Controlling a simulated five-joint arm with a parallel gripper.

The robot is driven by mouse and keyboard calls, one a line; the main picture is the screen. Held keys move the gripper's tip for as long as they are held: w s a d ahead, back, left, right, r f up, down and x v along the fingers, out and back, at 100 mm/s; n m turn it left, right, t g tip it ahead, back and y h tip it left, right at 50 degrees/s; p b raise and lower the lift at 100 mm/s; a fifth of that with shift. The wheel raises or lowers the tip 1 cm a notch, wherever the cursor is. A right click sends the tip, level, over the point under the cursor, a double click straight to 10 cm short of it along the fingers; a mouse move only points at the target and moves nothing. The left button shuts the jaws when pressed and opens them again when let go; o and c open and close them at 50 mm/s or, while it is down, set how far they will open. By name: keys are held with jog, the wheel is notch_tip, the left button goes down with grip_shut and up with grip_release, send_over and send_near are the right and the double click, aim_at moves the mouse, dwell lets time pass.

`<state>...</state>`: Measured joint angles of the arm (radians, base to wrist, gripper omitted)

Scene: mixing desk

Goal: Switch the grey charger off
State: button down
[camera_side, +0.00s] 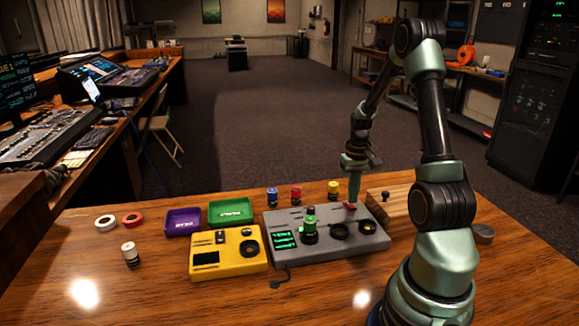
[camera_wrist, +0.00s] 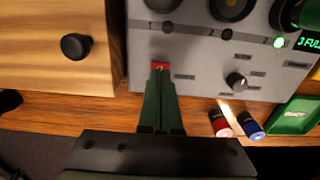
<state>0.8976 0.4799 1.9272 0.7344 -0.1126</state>
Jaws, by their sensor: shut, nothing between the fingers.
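The grey charger (camera_side: 330,259) lies on the desk and fills the upper part of the wrist view (camera_wrist: 203,67). Its left bay holds a green battery (camera_side: 310,226); the other two round bays (camera_side: 340,231) look empty. Its display (camera_side: 285,239) is lit green, and a green light (camera_wrist: 279,43) glows beside it in the wrist view. A red switch (camera_side: 350,206) sits at the charger's back right corner and shows in the wrist view (camera_wrist: 160,66). My gripper (camera_side: 353,199) is shut and empty, pointing down with its tips (camera_wrist: 158,74) at the switch's edge. I cannot tell whether they touch.
A wooden block with a black knob (camera_wrist: 76,46) stands close on the charger's right. A yellow charger (camera_side: 228,266), purple tray (camera_side: 183,223) and green tray (camera_side: 230,212) are left. The front desk is mostly clear.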

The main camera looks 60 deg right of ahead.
aim_at(351, 207)
jog(key=shift+f, duration=0.9)
dwell(0.9)
jog(key=shift+r, duration=3.55)
